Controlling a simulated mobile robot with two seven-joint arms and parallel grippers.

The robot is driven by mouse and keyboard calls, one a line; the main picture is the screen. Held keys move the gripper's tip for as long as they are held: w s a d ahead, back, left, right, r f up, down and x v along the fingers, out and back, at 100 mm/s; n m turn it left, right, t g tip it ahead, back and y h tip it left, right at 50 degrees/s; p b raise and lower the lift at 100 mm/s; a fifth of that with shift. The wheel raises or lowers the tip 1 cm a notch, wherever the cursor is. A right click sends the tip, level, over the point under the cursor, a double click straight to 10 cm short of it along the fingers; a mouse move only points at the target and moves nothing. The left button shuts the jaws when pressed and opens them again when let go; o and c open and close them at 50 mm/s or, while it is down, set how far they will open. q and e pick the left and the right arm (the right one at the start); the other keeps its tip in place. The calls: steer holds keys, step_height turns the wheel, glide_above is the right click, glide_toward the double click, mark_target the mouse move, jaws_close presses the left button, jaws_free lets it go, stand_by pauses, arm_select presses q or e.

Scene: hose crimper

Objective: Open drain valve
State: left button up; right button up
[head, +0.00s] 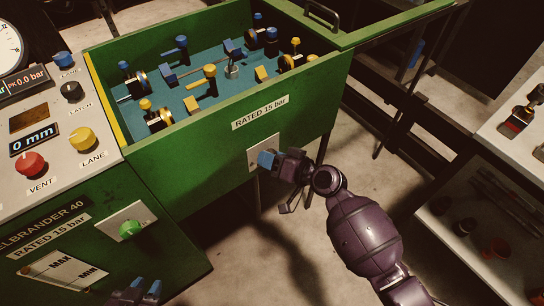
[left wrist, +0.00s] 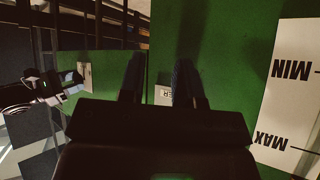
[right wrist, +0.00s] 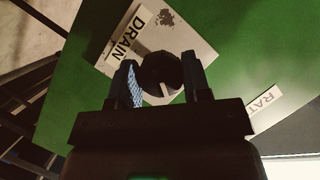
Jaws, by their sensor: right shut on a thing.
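The drain valve is a round dark knob (right wrist: 160,72) on a white plate marked DRAIN (right wrist: 128,34) in the right wrist view. In the head view, the white plate (head: 254,155) sits on the green tank's front, below the RATED 15 bar label, and my gripper hides the knob. My right gripper (right wrist: 162,82) has one finger on each side of the knob and is shut on it; it also shows in the head view (head: 268,160). My left gripper (head: 141,291) is at the bottom of the head view; its fingers stand apart and empty in the left wrist view (left wrist: 157,82).
A control panel (head: 60,175) with VENT, LANE and LATCH knobs stands at the left. A green knob (head: 130,229) sits on a white plate below it. The open green tank (head: 300,98) holds several hose fittings. Floor (head: 230,255) is clear below it.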

steer(key=m+y+b, duration=0.1)
steer(key=m+b, duration=0.1)
steer(key=m, duration=0.1)
steer(key=m+y+b, duration=0.1)
steer(key=m+b, duration=0.2)
steer(key=m+t+y+b, duration=0.1)
steer(key=m+y+b, duration=0.1)
steer(key=m, duration=0.1)
steer(key=shift+f+b, duration=0.25)
steer(key=shift+b, duration=0.1)
arm_select(q)
steer(key=shift+m+h, duration=0.3)
steer(key=shift+m, duration=0.6)
steer(key=shift+w+d+f+b, duration=0.1)
steer(key=shift+w+d+f, duration=0.2)
steer(key=shift+f, duration=0.25)
steer(key=shift+w+d+f+b, duration=0.1)
steer(key=shift+w+d+f, duration=0.15)
steer(key=shift+f, duration=0.3)
steer(key=shift+w+d+f+b, duration=0.1)
steer(key=shift+w+d+f, duration=0.15)
steer(key=shift+f, duration=0.3)
arm_select(e)
steer(key=shift+r+m, duration=0.15)
steer(key=shift+m, duration=0.35)
arm_select(q)
steer(key=shift+a, duration=0.1)
arm_select(e)
steer(key=shift+r, duration=0.1)
